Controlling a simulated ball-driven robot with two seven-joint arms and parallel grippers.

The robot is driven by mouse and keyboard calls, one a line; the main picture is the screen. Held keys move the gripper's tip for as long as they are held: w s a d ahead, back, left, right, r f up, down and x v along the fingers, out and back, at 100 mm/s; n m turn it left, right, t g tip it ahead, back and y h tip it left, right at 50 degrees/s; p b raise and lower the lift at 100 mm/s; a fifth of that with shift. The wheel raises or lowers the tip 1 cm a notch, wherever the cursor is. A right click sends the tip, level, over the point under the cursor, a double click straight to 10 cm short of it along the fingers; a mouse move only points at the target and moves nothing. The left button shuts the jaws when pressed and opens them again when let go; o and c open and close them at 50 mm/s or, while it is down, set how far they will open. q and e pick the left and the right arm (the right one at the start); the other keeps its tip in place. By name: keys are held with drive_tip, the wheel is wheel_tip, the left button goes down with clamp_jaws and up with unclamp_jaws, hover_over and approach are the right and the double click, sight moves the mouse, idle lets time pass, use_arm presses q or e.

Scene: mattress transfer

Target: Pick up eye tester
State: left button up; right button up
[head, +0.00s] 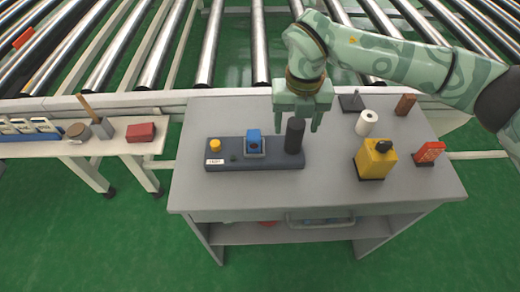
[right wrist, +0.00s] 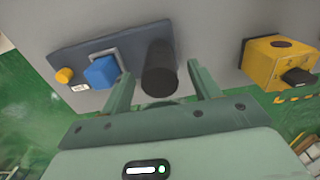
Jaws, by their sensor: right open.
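A dark grey base (head: 226,162) lies on the grey table, with a yellow knob (head: 215,145) at its left, a blue block (head: 254,136) in the middle and a black upright cylinder (head: 294,137) at its right end. Which of these is the eye tester I cannot tell for sure. My right gripper (head: 300,122) is open, pointing down at the black cylinder. In the right wrist view the cylinder (right wrist: 160,68) appears between the two fingers with a gap on each side. My left gripper is not in view.
A yellow box (head: 376,162) with a black knob, a white roll (head: 366,123), a red item (head: 430,152) and a brown block (head: 405,104) stand on the table's right side. Rollers run behind. The table's front strip (head: 270,190) is clear. A side bench (head: 110,145) holds several items.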

sight(285, 152)
wheel_tip(285, 152, down, 3)
drive_tip(key=shift+r+b, duration=0.1)
drive_tip(key=shift+b, duration=0.2)
drive_tip(key=shift+r, duration=0.1)
clamp_jaws()
drive_tip(key=shift+r, duration=0.1)
